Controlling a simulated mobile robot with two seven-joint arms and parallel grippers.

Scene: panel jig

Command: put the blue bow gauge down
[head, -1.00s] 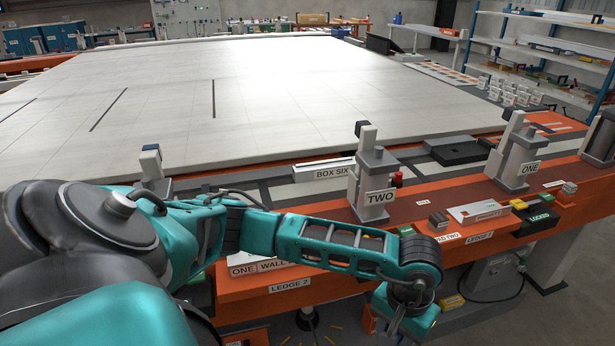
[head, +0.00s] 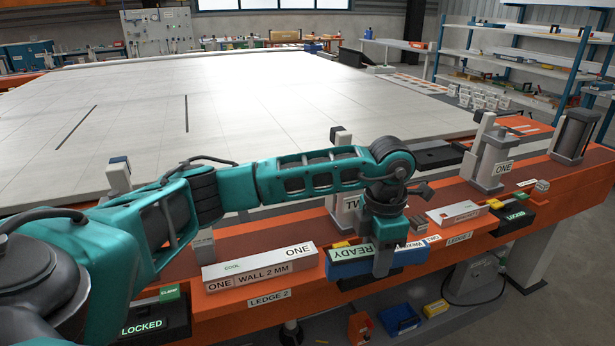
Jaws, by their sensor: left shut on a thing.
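The blue bow gauge (head: 345,268) is a long blue bar at the front of the orange bench, right of the white box marked ONE WALL 2 MM. My left gripper (head: 383,262) points down and is shut on it, covering part of its right half. A READY label shows at the bar's left part. The bar overlaps the ledge's front edge in the picture; I cannot tell whether it touches the ledge or hangs just in front of it. My right gripper is not in view.
The white box (head: 262,268) lies on LEDGE 2, close to the gauge's left end. A LOCKED clamp (head: 150,320) is at lower left, another (head: 515,218) at right. The post TWO (head: 342,212) stands behind my arm. A white-and-red box (head: 457,213) lies to the right.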

